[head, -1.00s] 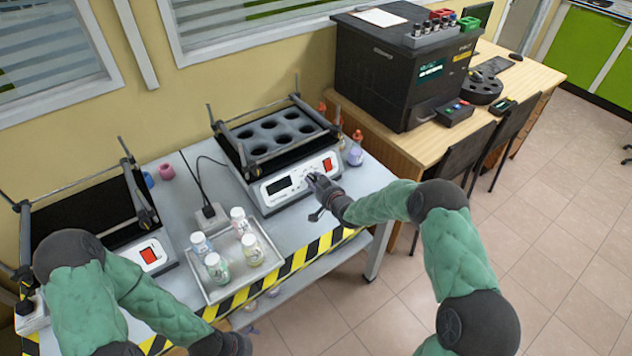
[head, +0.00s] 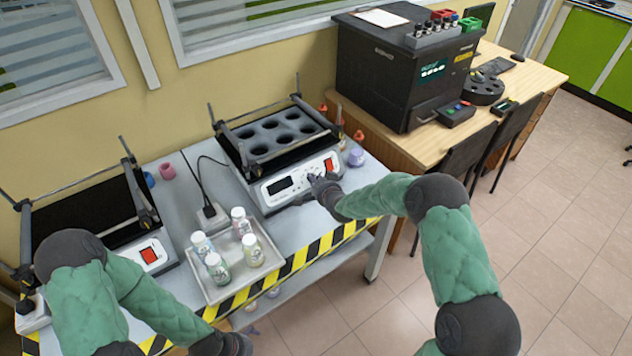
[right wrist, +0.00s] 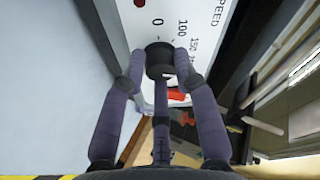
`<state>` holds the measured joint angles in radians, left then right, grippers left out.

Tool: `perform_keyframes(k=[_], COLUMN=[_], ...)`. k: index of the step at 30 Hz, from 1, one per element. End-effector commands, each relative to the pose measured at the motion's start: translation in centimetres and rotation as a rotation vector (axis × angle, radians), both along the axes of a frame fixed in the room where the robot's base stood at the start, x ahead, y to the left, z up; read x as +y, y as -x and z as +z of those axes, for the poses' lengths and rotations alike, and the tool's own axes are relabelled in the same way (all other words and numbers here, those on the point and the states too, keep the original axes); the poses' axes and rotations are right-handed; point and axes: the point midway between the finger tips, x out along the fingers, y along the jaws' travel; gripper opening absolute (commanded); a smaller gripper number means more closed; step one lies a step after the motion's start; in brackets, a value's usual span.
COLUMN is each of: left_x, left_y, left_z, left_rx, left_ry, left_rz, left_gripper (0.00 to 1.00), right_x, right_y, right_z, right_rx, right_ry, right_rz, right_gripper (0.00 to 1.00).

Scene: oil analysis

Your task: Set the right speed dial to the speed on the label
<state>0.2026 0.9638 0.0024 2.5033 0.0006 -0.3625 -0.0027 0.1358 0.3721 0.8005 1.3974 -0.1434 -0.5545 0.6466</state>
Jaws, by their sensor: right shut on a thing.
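The right shaker (head: 300,180) stands on the table, with a white front panel holding a dark display and a red switch. In the right wrist view the speed dial (right wrist: 159,60) is a black knob, with the printed marks 0, 100, 150 and the word SPEED beside it. My right gripper (right wrist: 160,72) is shut on the speed dial, one finger at each side; it also shows at the panel in the head view (head: 318,182). My left gripper (head: 238,345) is low at the bottom edge of the head view; its fingers are not clear. The label cannot be read.
A metal tray (head: 216,293) with several capped bottles stands left of my right gripper. A second shaker (head: 90,215) stands at the left. A power strip with a cable (head: 210,215) lies between them. A black analyser (head: 400,70) stands on the wooden desk.

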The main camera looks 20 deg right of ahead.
Motion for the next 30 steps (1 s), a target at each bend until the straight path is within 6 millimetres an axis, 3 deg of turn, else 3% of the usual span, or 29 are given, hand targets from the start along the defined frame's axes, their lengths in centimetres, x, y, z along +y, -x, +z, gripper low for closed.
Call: perform_keyframes(k=[18,19,21,30], left_x=[0.0,0.0,0.0,0.0], left_y=[0.0,0.0,0.0,-0.01], left_z=[-0.04,-0.04,-0.04,-0.04], left_rx=[0.0,0.0,0.0,0.0], left_ry=[0.0,0.0,0.0,0.0], left_rz=[0.0,0.0,0.0,0.0], left_gripper=[1.0,1.0,1.0,1.0], right_x=[0.18,0.18,0.17,0.05], right_y=[0.09,0.09,0.08,0.03], right_z=[-0.15,-0.15,-0.14,0.0], right_rx=[0.016,0.016,0.015,0.013], right_ry=[-0.034,-0.034,-0.034,-0.033], right_rz=[-0.015,-0.015,-0.016,-0.018], right_gripper=[0.0,0.36,0.53,0.53])
